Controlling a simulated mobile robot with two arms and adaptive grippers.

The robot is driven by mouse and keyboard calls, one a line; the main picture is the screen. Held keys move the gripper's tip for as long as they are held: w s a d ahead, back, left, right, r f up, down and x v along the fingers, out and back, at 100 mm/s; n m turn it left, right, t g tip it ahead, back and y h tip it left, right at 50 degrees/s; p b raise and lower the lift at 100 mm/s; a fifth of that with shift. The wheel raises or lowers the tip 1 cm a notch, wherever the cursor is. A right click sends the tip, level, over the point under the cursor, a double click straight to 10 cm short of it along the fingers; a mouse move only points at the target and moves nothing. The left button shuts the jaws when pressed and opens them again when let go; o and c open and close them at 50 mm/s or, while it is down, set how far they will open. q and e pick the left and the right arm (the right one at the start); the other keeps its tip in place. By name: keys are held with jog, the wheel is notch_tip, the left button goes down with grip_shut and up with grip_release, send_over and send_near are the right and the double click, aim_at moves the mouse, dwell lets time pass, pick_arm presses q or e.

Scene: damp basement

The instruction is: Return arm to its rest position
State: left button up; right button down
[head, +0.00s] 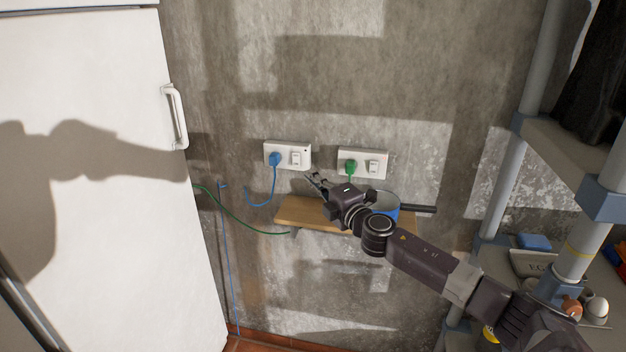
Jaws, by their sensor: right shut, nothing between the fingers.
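My right arm reaches in from the lower right toward the wall. My right gripper (317,182) is shut and empty, in front of the wall just below the two sockets and above the small wooden shelf (293,212). A blue plug (275,158) sits in the left socket plate (300,148). A green plug (350,166) sits in the right socket plate (373,157). The gripper looks apart from both plugs. My left gripper is not in view.
A blue pot (386,205) with a dark handle stands on the wooden shelf, partly behind my arm. A white fridge (110,190) fills the left. A shelving rack (508,170) with egg items stands at right. Blue and green cords hang by the wall.

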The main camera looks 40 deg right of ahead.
jog(key=s+a+f+m+g+h, duration=0.1)
jog(key=s+a+f+m+g, duration=0.2)
jog(key=s+a+f+m, duration=0.45)
jog(key=s+a+f+m+g+h, duration=0.2)
jog(key=s+a+f+m+g, duration=0.25)
jog(key=s+f, duration=0.65)
jog(key=s+a+f+m+g+y, duration=0.1)
jog(key=s+a+f+g, duration=0.2)
jog(key=s+a, duration=0.35)
jog(key=s+a+f+m+g+y, duration=0.2)
jog(key=s+a+f, duration=0.1)
jog(key=s, duration=0.7)
jog(key=s+a+f+m+g+y, duration=0.1)
jog(key=s+a+f+g, duration=0.25)
jog(key=s, duration=0.45)
notch_tip(320, 180, down, 27)
jog(key=s, duration=0.1)
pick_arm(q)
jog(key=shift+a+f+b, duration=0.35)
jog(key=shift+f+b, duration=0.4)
pick_arm(e)
jog(key=s+d+f+g, duration=0.1)
jog(key=s+d+f, duration=0.1)
jog(key=s+f, duration=1.5)
jog(key=shift+s+d+f+g, duration=0.15)
jog(key=shift+s+d+g, duration=0.1)
jog(key=shift+s+g, duration=0.1)
